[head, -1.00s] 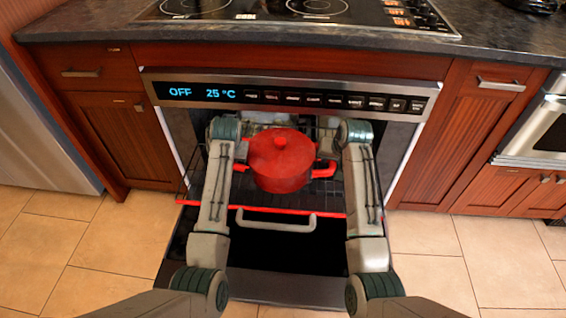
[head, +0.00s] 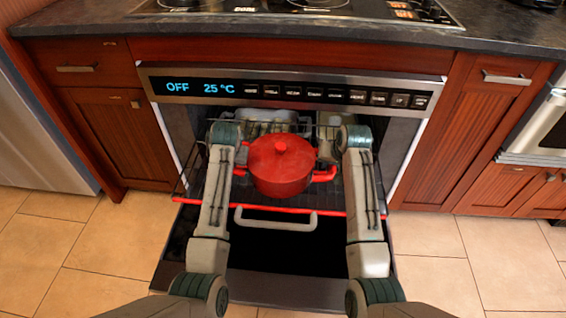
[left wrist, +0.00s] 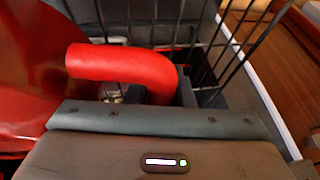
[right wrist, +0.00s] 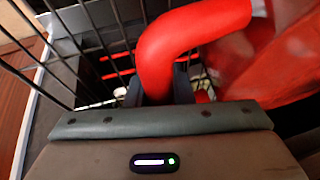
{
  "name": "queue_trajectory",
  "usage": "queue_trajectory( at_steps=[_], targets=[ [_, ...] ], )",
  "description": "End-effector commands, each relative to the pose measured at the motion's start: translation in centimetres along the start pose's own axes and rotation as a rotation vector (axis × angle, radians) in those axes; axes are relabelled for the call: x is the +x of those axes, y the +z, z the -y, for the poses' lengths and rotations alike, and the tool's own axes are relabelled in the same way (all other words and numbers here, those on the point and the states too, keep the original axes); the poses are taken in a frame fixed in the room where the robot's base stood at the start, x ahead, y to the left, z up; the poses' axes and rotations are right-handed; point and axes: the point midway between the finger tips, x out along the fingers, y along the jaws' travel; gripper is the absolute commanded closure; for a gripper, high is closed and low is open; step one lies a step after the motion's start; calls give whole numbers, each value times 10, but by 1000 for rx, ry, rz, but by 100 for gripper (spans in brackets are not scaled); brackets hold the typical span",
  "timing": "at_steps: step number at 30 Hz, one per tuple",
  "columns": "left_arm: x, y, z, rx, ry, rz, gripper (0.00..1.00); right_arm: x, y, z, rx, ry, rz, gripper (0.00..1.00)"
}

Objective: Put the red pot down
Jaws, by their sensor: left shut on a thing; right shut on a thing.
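The red pot (head: 281,170) with its lid on is upright over the pulled-out wire rack (head: 222,192). Whether its base touches the rack is hidden. My right gripper (head: 335,168) is at the pot's right side, shut on the right handle, which shows large in the right wrist view (right wrist: 175,45). My left gripper (left wrist: 185,92) is at the pot's left side, shut on the left handle, which shows in the left wrist view (left wrist: 120,64). In the head view my left arm hides most of that handle.
The rack has a red front bar (head: 330,211) and open wire bars. Below it is the lowered oven door with a grey handle (head: 275,221). The oven panel (head: 300,92) reads OFF, 25 °C. Wooden cabinets (head: 115,140) flank the oven, and the counter is above.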

Motion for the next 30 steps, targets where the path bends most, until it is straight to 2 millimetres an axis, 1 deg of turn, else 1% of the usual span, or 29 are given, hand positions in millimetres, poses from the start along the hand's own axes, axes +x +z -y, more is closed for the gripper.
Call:
queue_trajectory(
  at_steps=[8,9,11,12,20,23,26,30],
  targets=[
    [10,2,-1,-2,-3,-7,100,10,2,-2,0,-1,-8,100],
    [11,4,-2,0,-1,0,73,11,4,-3,0,1,-1,73],
    [10,4,-2,0,-1,0,62,10,4,-3,0,1,-1,62],
    [10,4,-2,0,-1,0,58,10,4,-3,0,1,-1,58],
    [10,4,-2,0,0,0,58,10,4,-2,0,0,0,58],
    [4,4,-2,0,0,-2,58,10,4,-2,0,0,0,58],
    [-9,4,-2,-2,0,-3,58,10,4,-2,0,0,0,58],
    [-39,3,-3,-2,1,-6,58,10,4,-2,0,0,0,58]
  ],
)
